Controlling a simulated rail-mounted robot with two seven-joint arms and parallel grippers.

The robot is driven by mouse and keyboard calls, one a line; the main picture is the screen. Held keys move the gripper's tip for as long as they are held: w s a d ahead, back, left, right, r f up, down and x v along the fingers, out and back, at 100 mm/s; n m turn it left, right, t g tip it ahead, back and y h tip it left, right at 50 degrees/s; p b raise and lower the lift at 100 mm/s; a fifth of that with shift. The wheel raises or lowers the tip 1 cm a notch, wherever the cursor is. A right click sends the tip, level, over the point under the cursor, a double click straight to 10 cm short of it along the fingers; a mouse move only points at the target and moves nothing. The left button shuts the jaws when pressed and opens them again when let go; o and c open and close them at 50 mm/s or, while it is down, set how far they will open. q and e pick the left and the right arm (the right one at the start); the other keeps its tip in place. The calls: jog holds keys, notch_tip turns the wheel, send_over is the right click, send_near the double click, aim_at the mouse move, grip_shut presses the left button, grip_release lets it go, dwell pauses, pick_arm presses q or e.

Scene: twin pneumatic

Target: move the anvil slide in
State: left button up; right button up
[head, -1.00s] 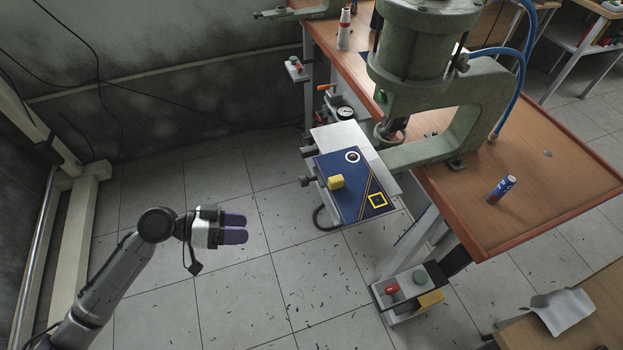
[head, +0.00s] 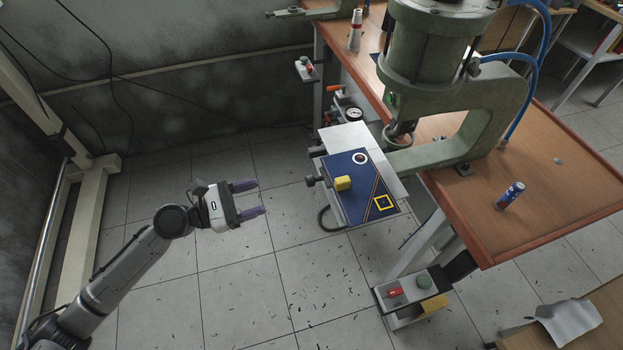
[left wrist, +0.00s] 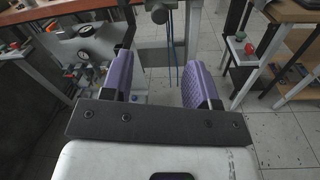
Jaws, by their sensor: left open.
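The anvil slide (head: 364,218) sticks out from the press towards the left in the head view. It carries a dark blue plate (head: 352,198) with a yellow block (head: 342,183), a round white-ringed spot and a yellow square outline. A dark knob (head: 311,181) is at its left side. My left gripper (head: 260,198) is open and empty, left of the slide and apart from it, with its purple fingers pointing right. In the left wrist view the open gripper (left wrist: 162,85) has nothing between its fingers. My right gripper is not in view.
The green press (head: 437,50) stands on a wooden table (head: 545,170) with a blue can (head: 510,195). A two-button box (head: 408,288) is below the slide, and another (head: 305,69) is at the table's far left. The tiled floor around my left gripper is clear.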

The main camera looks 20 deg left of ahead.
aim_at(311, 181)
pick_arm(q)
jog(key=shift+n, duration=0.8)
jog(key=x, duration=1.3)
jog(key=shift+w+d, duration=0.25)
jog(key=shift+d, duration=0.05)
grip_shut()
